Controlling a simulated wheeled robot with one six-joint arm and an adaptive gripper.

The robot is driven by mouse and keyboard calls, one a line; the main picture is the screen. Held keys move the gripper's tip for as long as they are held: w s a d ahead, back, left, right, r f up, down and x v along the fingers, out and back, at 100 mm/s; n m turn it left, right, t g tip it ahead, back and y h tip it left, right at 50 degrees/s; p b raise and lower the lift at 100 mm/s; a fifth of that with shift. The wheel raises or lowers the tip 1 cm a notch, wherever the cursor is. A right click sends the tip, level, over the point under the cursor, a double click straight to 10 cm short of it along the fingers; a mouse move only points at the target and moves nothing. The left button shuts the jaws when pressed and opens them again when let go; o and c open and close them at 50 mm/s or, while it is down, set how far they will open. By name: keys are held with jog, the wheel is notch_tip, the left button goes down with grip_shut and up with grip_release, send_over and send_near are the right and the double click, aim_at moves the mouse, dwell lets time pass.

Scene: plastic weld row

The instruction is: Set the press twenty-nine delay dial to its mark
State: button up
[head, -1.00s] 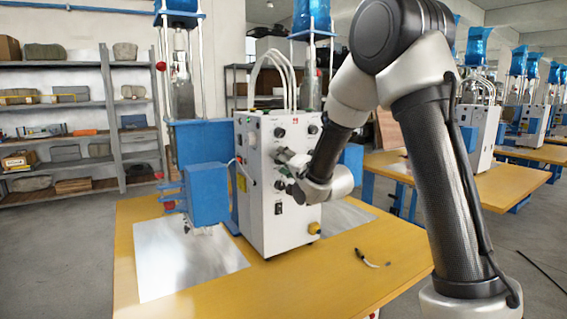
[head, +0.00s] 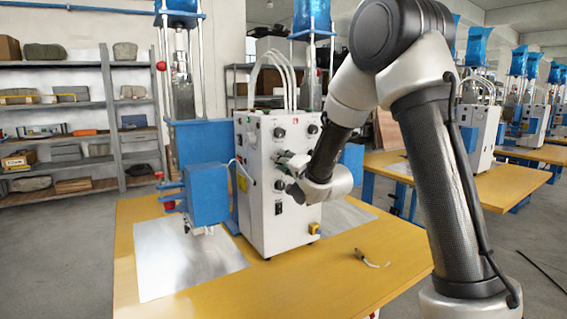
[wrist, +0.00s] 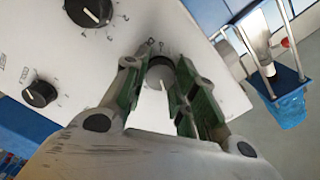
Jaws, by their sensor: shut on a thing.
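The white press control box (head: 253,215) stands on the yellow table in the head view. My gripper (head: 281,164) is at its front panel, largely covering the dial there. In the wrist view my gripper (wrist: 160,68) has its green-padded fingers on both sides of a round dark dial (wrist: 159,76), shut on it. A pale pointer line shows on the dial's face, and a few small scale letters show beyond it. The dial's name and its set mark cannot be read. Two other black dials, a larger one (wrist: 88,10) and a smaller one (wrist: 40,93), are apart from the fingers.
Other knobs (head: 280,132) are on the panel close to my fingers, with a switch (head: 278,208) below. A blue press part (head: 206,193) stands at left. A small cable piece (head: 371,258) lies on the table (head: 330,285). The table's front right is otherwise clear.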

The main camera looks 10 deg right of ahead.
jog(key=shift+n, duration=0.3)
jog(key=shift+n, duration=15.7)
jog(key=shift+f, duration=0.1)
jog(key=o, duration=1)
